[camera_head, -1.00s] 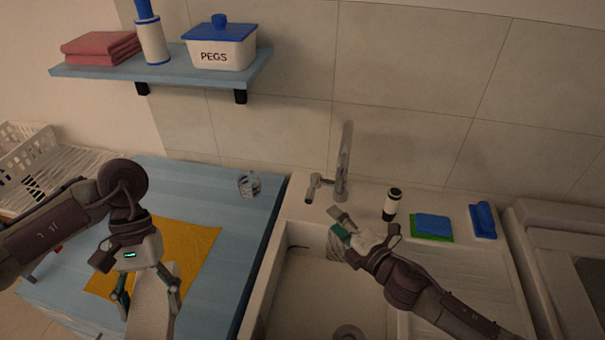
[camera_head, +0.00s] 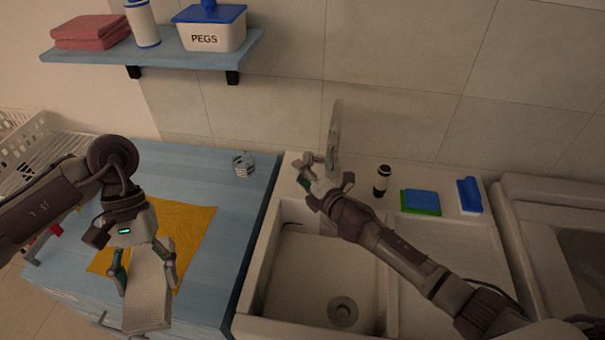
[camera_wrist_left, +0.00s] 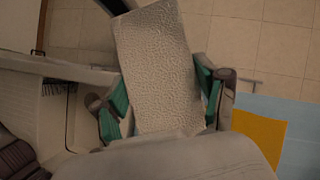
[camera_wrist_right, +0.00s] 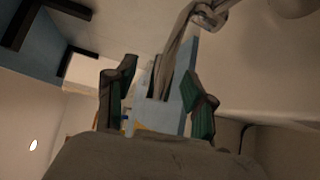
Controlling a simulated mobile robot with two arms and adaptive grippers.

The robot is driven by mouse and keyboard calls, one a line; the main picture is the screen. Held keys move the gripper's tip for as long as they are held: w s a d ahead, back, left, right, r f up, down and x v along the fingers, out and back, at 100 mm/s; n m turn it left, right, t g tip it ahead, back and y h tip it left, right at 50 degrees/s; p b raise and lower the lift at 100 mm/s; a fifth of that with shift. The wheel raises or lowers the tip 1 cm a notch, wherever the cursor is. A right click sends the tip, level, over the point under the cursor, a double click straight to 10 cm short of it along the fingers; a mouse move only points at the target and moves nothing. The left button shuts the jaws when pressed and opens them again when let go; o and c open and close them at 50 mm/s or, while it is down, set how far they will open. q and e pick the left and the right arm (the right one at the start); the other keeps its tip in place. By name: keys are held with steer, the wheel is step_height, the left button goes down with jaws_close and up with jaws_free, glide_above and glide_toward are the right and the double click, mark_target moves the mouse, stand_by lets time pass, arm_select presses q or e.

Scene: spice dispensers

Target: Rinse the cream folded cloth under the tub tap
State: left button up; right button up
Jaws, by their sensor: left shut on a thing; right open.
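The cream cloth (camera_head: 148,302) hangs from my left gripper (camera_head: 146,268), which is shut on it above the front of the blue counter. It fills the middle of the left wrist view (camera_wrist_left: 155,60), between the green fingertips. The silver tap (camera_head: 334,140) stands behind the white tub (camera_head: 300,268), its handle side at the left partly covered by my right gripper (camera_head: 310,182). My right gripper is open. In the right wrist view, a silver bar of the tap (camera_wrist_right: 178,40) reaches between its fingers; I cannot tell whether they touch it. No water stream is visible.
The blue counter (camera_head: 215,230) carries an orange cloth (camera_head: 195,232) and a small glass (camera_head: 243,165). Right of the tap are a dark-capped bottle (camera_head: 382,180), a blue-green sponge (camera_head: 421,201) and a blue item (camera_head: 469,195). The tub floor is clear around its drain (camera_head: 343,311).

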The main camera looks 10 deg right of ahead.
jaws_close()
arm_select(q)
steer(key=shift+r, duration=0.1)
stand_by(0.3)
step_height(320, 180, up, 3)
steer(key=p, duration=0.3)
arm_select(e)
steer(key=shift+w+r, duration=0.1)
steer(key=shift+r, duration=0.5)
arm_select(q)
steer(key=shift+r+p, duration=0.2)
steer(key=shift+p, duration=0.1)
arm_select(e)
steer(key=shift+m+g, duration=0.3)
arm_select(q)
steer(key=shift+f, duration=0.15)
arm_select(e)
steer(key=shift+f, duration=0.25)
jaws_free()
